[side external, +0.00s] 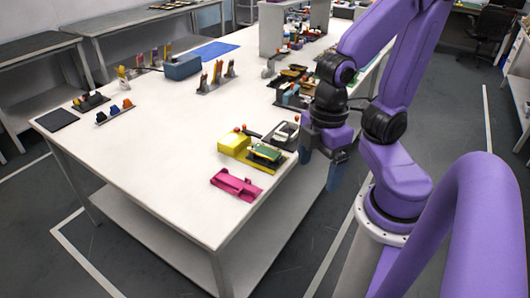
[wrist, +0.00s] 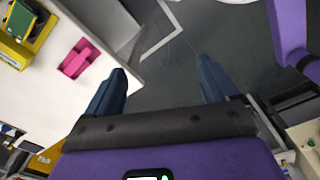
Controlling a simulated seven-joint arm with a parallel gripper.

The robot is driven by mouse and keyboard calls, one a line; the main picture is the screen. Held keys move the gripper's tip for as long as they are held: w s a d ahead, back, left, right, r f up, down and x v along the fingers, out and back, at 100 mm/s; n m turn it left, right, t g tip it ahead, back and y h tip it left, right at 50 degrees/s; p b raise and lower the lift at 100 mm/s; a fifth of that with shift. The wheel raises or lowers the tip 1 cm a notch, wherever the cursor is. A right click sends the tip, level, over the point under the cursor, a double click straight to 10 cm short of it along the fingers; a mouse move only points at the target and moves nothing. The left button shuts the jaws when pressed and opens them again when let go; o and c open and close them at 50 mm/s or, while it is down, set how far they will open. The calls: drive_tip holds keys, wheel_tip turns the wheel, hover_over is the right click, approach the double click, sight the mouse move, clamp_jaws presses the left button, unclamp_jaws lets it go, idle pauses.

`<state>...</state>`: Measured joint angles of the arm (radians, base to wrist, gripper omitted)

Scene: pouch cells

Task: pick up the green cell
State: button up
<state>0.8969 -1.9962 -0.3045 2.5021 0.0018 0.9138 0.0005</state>
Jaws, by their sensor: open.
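A green cell (side external: 266,152) appears to lie on a yellow holder (side external: 256,160) near the table's edge in the side view. In the wrist view the green piece (wrist: 21,19) is at the top left corner, on the yellow holder (wrist: 12,52), partly cut off by the frame. My gripper (side external: 320,165) is to the right of the holder, at the table's edge, with its blue fingers pointing down. In the wrist view my gripper (wrist: 161,70) has its fingers wide apart, with only floor between them and nothing held.
A pink tray (side external: 236,184) lies in front of the yellow holder; the wrist view shows it too (wrist: 79,58). Dark trays of parts (side external: 292,80) sit farther back. The table's front left (side external: 150,165) is clear.

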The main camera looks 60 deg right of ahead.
drive_tip(key=w+m, duration=0.4)
drive_tip(key=w, duration=0.7)
drive_tip(key=m, duration=0.9)
hover_over(264, 150)
drive_tip(key=f, duration=1.5)
drive_tip(key=shift+s+d+f, duration=0.1)
drive_tip(key=shift+d+f, duration=0.1)
drive_tip(key=shift+f, duration=0.05)
drive_tip(key=shift+a+f, duration=0.15)
drive_tip(key=shift+f, duration=1.2)
drive_tip(key=shift+a+f, duration=0.15)
drive_tip(key=shift+f, duration=1.15)
drive_tip(key=shift+c, duration=0.3)
